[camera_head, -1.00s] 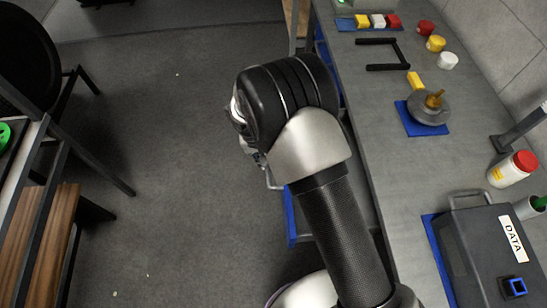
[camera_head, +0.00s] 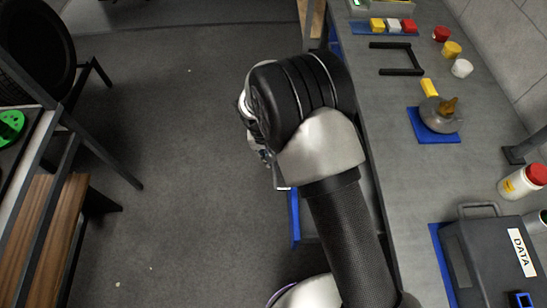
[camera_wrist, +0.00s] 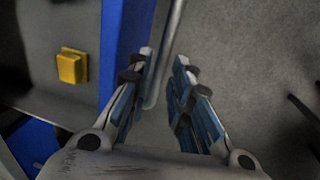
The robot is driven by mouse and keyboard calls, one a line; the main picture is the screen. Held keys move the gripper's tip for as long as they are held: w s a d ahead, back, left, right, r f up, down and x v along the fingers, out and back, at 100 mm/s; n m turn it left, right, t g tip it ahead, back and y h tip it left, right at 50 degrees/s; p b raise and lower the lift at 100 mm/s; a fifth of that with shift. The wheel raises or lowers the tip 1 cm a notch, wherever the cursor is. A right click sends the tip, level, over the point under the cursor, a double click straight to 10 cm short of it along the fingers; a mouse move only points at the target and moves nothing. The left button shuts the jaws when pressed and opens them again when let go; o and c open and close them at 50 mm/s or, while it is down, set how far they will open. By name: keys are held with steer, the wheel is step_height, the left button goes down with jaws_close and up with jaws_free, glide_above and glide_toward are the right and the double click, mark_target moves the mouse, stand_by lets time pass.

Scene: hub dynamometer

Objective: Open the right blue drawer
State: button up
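The blue drawer (camera_head: 295,218) sticks out from under the grey workbench in the head view, partly hidden by my arm. In the wrist view its blue front panel (camera_wrist: 122,45) stands upright, with the grey drawer interior and a yellow block (camera_wrist: 71,66) to its left. A grey bar handle (camera_wrist: 168,45) runs along the outer side of the panel. My gripper (camera_wrist: 164,62) has its two fingers on either side of the handle, with a gap visible, mostly on the right. In the head view my wrist hides the fingers.
The workbench (camera_head: 405,190) holds a dark DATA case (camera_head: 490,255), a red-lidded jar (camera_head: 520,183) and a round grey part on a blue mat (camera_head: 432,138). A wooden-shelved rack (camera_head: 40,225) stands at left. Floor (camera_head: 190,150) between is clear.

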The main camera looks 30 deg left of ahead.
step_height(320, 180, up, 10)
steer(key=s+a, duration=0.1)
steer(key=shift+a+r, duration=0.15)
steer(key=shift+a, duration=0.15)
steer(key=shift+s, duration=0.1)
steer(key=w+d+r+m+y, duration=0.2)
steer(key=w+d+r+m, duration=0.15)
steer(key=d+r, duration=1.7)
steer(key=s+d+r+m+t, duration=0.1)
steer(key=s+d+r, duration=0.1)
steer(key=s+d, duration=0.6)
steer(key=s+d+r+m+t, duration=0.2)
steer(key=s+d, duration=0.6)
steer(key=d, duration=0.4)
steer(key=shift+r, duration=0.25)
